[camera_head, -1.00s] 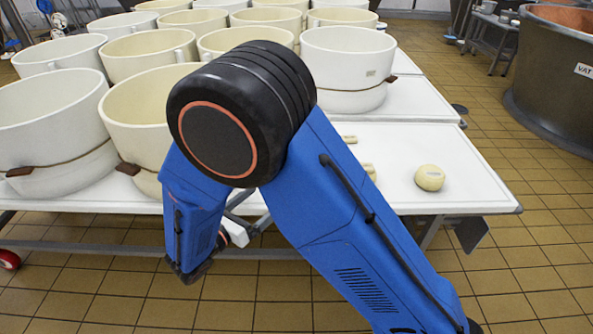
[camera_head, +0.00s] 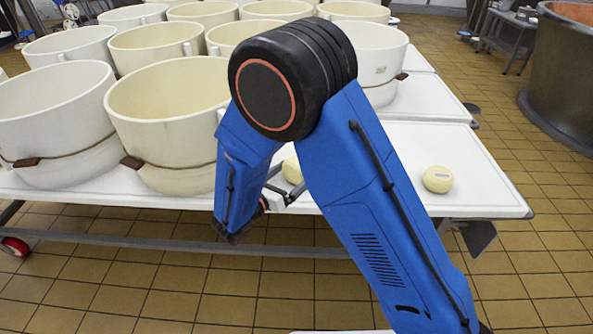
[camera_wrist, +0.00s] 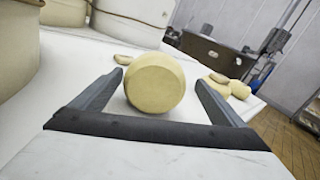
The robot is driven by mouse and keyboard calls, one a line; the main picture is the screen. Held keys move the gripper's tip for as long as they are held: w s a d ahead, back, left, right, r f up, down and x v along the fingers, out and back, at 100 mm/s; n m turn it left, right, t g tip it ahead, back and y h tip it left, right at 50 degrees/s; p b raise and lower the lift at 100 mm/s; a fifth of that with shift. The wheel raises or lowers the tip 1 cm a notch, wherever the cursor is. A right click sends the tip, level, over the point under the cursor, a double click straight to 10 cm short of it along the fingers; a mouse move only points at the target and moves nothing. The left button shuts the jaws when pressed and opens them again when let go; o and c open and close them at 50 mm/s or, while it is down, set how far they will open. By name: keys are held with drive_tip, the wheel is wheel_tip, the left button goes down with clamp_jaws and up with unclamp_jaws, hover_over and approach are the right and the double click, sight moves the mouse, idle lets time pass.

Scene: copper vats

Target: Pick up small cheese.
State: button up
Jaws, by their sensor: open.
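A small round pale-yellow cheese (camera_wrist: 155,84) sits on the white table between the two fingers of my gripper (camera_wrist: 159,82) in the wrist view. The fingers are open, one on each side, with gaps to the cheese. In the head view this cheese (camera_head: 292,169) is partly hidden by my blue arm, and my gripper (camera_head: 286,186) is low at the table's front edge. Another small round cheese (camera_head: 437,179) with a label stands apart on the right part of the table.
Large cream vats (camera_head: 165,120) crowd the table's left and back. Several more cheese pieces (camera_wrist: 238,89) lie beyond the gripper in the wrist view. The white table (camera_head: 400,150) is bare around the right cheese. A big dark vat (camera_head: 565,80) stands at far right.

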drive_tip(key=shift+a+f+x, duration=0.1)
drive_tip(key=shift+x, duration=1.3)
drive_tip(key=shift+a+f+x, duration=0.1)
drive_tip(key=shift+a+x, duration=0.05)
drive_tip(key=shift+x, duration=1.3)
drive_tip(key=shift+w, duration=0.2)
drive_tip(key=c, duration=1.6)
drive_tip(key=shift+r, duration=5.05)
